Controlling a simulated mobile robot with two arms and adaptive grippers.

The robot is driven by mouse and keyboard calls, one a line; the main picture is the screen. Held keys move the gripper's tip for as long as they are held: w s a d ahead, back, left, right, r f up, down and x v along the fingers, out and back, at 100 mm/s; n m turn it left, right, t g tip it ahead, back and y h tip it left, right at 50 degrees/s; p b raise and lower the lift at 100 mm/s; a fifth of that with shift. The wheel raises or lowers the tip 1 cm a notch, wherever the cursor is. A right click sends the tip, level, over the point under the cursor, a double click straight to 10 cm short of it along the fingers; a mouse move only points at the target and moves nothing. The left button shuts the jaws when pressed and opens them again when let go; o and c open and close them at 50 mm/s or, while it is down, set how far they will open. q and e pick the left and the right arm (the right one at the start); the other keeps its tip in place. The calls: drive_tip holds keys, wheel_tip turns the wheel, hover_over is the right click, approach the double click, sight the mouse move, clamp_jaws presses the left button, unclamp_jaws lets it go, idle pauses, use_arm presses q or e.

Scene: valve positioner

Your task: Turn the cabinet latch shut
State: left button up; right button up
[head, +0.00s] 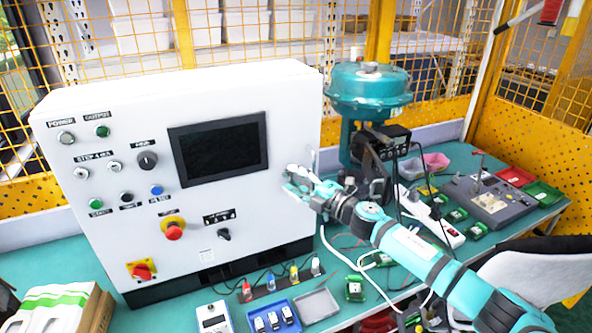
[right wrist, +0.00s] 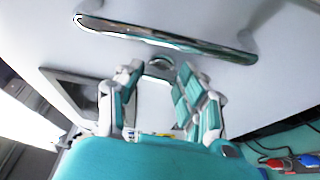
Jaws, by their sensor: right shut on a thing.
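The white control cabinet (head: 290,120) stands on the left of the bench, its front panel towards me. In the head view the latch is hidden by the gripper. My left gripper is not in view.
A long chrome handle (right wrist: 165,33) crosses the cabinet face just beyond the fingers. A teal valve actuator (head: 368,85) stands behind my right arm. Blue tray (head: 273,322), grey tray (head: 316,304) and a grey control box (head: 490,203) lie on the bench.

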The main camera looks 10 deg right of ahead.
drive_tip(key=shift+n+p, duration=0.5)
drive_tip(key=shift+p, duration=0.05)
drive_tip(key=o, duration=0.9)
drive_tip(key=v, duration=1.2)
drive_tip(key=shift+r, duration=0.25)
drive_tip(key=shift+w, duration=0.1)
